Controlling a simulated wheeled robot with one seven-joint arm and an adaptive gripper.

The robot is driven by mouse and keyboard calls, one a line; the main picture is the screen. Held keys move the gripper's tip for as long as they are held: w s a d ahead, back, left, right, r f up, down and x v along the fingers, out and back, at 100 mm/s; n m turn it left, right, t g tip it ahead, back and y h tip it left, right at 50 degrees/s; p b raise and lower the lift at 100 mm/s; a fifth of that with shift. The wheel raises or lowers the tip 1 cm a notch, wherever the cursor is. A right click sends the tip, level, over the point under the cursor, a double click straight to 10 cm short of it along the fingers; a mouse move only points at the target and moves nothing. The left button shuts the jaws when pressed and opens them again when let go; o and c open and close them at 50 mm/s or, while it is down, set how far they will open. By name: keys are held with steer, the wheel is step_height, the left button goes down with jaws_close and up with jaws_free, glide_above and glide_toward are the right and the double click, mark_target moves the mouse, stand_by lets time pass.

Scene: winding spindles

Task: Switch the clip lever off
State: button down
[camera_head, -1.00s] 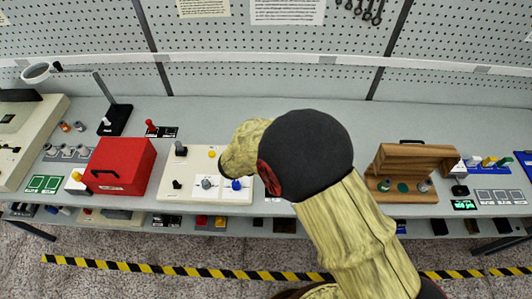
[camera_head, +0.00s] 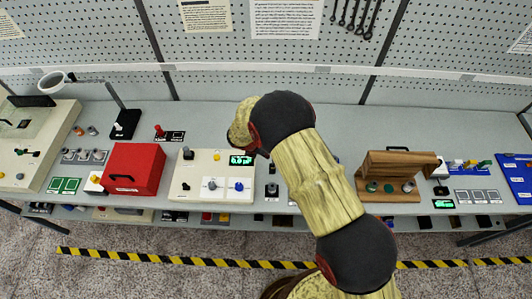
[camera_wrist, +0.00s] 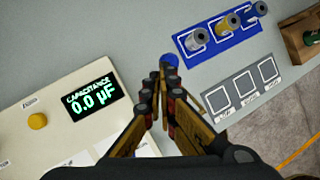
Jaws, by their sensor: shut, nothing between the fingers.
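My gripper (camera_wrist: 161,85) shows in the wrist view with its fingers close together and nothing between them. Its tips are above the bench, between a cream panel (camera_wrist: 25,150) and a blue board. In the head view my arm hides the gripper. No lever is readably marked as the clip lever. A dark lever (camera_head: 187,153) stands on the cream panel (camera_head: 185,183) at its upper left. A red-tipped lever (camera_head: 158,131) stands behind the red box. I cannot tell whether either is the clip lever.
The panel has a display (camera_wrist: 93,97) reading 0.0 µF and a yellow knob (camera_wrist: 38,121). The blue board (camera_wrist: 225,45) holds several spindles beside a grey marked plate (camera_wrist: 240,91). A red box (camera_head: 132,169) stands left, a wooden stand (camera_head: 395,165) right.

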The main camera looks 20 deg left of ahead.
steer(key=shift+w+a+f, duration=0.1)
steer(key=shift+w, duration=0.35)
steer(key=shift+w+a+f, duration=0.1)
steer(key=shift+w, duration=0.55)
steer(key=shift+a, duration=0.1)
steer(key=w+a+v, duration=0.1)
steer(key=v, duration=1.2)
steer(key=shift+w+b, duration=0.25)
steer(key=shift+b, duration=0.15)
steer(key=shift+a+r, duration=0.1)
steer(key=shift+r, duration=0.05)
